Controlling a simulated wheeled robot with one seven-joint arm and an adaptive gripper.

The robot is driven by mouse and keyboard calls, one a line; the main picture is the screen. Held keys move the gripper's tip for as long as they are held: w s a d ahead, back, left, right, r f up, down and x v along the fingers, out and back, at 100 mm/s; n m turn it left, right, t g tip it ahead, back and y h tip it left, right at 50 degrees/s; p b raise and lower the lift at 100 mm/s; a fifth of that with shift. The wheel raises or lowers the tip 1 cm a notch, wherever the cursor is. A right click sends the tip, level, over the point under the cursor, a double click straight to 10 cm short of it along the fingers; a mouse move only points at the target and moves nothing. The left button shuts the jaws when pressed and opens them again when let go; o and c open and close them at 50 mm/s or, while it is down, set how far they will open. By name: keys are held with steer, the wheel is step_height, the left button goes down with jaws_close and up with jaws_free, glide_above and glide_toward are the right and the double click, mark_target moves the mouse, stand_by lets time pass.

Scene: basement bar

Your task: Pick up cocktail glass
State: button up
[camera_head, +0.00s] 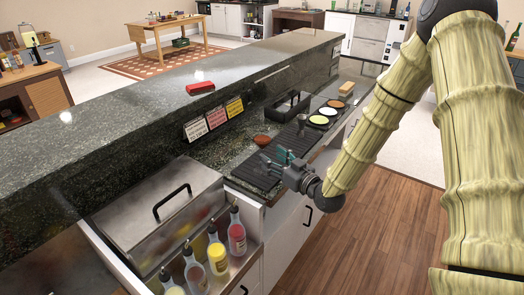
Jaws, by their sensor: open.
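My gripper (275,161) is open, low over the near end of the dark ribbed mat (258,172) on the lower counter. Its fingers look dark grey and teal, and I cannot tell whether they touch anything. I cannot make out a cocktail glass for certain. A small upright thing (301,124), possibly glass, stands beyond the gripper near the black caddy, but it is too small to tell. My gripper and arm hide part of the counter.
A reddish-brown bowl (262,140) sits just beyond the gripper. Round dishes (319,121) and a black caddy (287,106) stand farther back. A raised granite ledge (130,118) runs along the left. Several bottles (237,236) and a lidded steel bin (165,215) are in front.

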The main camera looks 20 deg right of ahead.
mark_target(263, 150)
steer(key=shift+w+a+r, duration=0.25)
steer(key=p+x, duration=0.1)
steer(key=x, duration=0.2)
steer(key=shift+w+a+p, duration=0.1)
steer(key=shift+a+p, duration=0.2)
steer(key=shift+a, duration=0.05)
steer(key=shift+w, duration=0.35)
steer(key=shift+a, duration=0.1)
jaws_close()
